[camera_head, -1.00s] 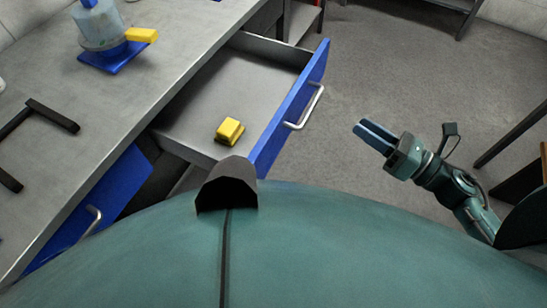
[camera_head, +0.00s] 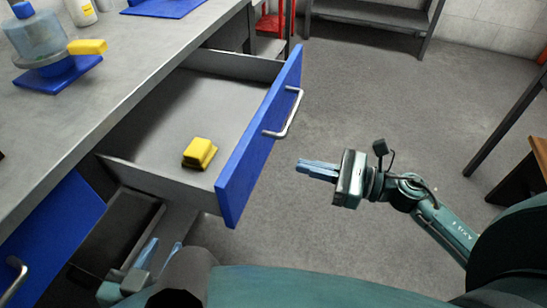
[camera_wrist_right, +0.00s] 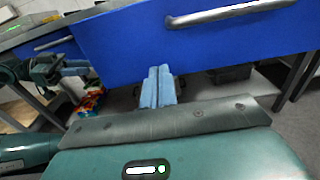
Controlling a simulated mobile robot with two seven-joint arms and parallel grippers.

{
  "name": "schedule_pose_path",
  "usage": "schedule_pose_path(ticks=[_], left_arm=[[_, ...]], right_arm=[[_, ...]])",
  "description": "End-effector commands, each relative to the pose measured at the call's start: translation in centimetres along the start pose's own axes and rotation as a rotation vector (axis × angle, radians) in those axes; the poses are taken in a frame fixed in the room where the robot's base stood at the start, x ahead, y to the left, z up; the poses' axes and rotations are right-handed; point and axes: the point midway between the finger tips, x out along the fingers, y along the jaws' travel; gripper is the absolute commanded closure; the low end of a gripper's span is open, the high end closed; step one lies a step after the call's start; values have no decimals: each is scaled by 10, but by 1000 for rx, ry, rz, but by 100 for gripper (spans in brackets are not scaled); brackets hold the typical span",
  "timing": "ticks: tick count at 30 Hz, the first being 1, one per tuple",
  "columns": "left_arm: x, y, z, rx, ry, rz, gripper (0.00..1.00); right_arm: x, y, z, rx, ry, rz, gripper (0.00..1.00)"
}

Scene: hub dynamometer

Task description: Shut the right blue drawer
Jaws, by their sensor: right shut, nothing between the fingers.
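The right blue drawer (camera_head: 247,158) is pulled open from under the grey worktop, with a silver handle (camera_head: 286,113) on its front. In the right wrist view its blue front (camera_wrist_right: 190,50) fills the top, above my fingers. A yellow block (camera_head: 199,153) lies inside. My right gripper (camera_head: 300,167) is shut and empty, apart from the drawer, on the outer side of its front and pointing towards it. My left gripper (camera_head: 162,250) is open and empty at the lower left, near the drawer's near side. It is partly hidden by my body.
The left blue drawer front (camera_head: 55,228) is at the left. The worktop (camera_head: 100,95) holds a blue-capped container (camera_head: 38,40) and a yellow piece (camera_head: 87,47). A grey shelf (camera_head: 375,18) stands at the back. The floor (camera_head: 380,100) beyond the drawer is clear.

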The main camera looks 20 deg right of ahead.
Motion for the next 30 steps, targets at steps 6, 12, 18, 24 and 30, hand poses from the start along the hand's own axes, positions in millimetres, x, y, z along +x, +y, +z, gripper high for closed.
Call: schedule_pose_path(ticks=[6, 12, 18, 24, 30], left_arm=[[-2, 0, 0, -7, -20, 3, 70], [-2, 0, 0, -10, -31, 5, 70], [-2, 0, 1, -12, -41, 7, 70], [-2, 0, 1, -13, -41, 6, 70], [-2, 0, 1, -15, -39, 5, 70]], right_arm=[[46, 0, 2, -1, -4, 0, 100], [71, 0, 1, 1, -2, -1, 100], [78, 0, 0, 1, 0, -1, 100], [78, 0, 0, 1, 0, -1, 100], [81, 0, 0, 1, 0, 0, 100]])
